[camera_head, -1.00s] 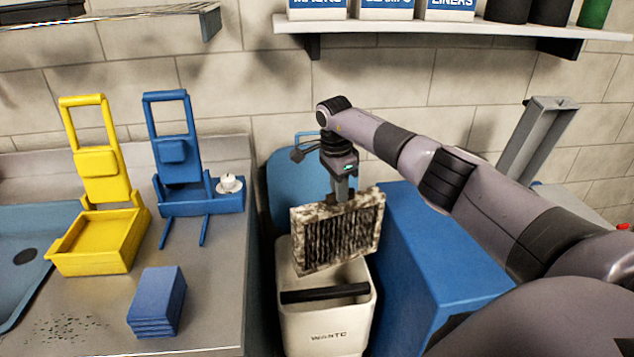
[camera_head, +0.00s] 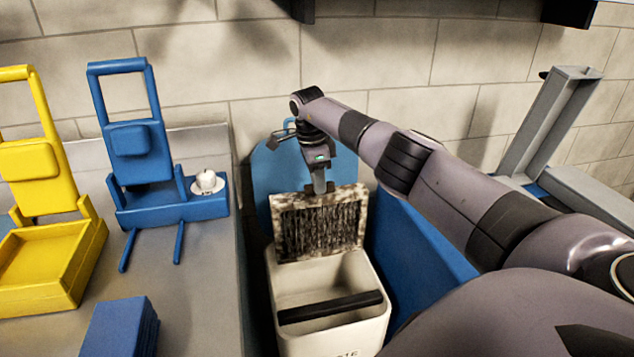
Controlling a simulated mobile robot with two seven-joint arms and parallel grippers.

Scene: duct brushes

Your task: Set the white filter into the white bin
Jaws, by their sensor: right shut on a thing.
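The white filter (camera_head: 318,228) is a pleated panel with a pale, dirt-stained frame and dark pleats. My right gripper (camera_head: 320,188) is shut on its top edge and holds it roughly upright. The filter is at the back of the white bin (camera_head: 330,335), over or just inside the bin's rear opening; its lower edge meets the rear rim in the picture, and I cannot tell whether it touches. The bin is open at the top, with a dark bar (camera_head: 330,307) across its mouth. My left gripper is not in view.
A blue box-shaped unit (camera_head: 415,255) stands right of the bin, under my right arm. On the left, a steel counter (camera_head: 200,290) holds a yellow tray stand (camera_head: 45,260), a blue stand (camera_head: 140,150) and a blue block (camera_head: 120,328). A grey metal frame (camera_head: 535,135) stands at right.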

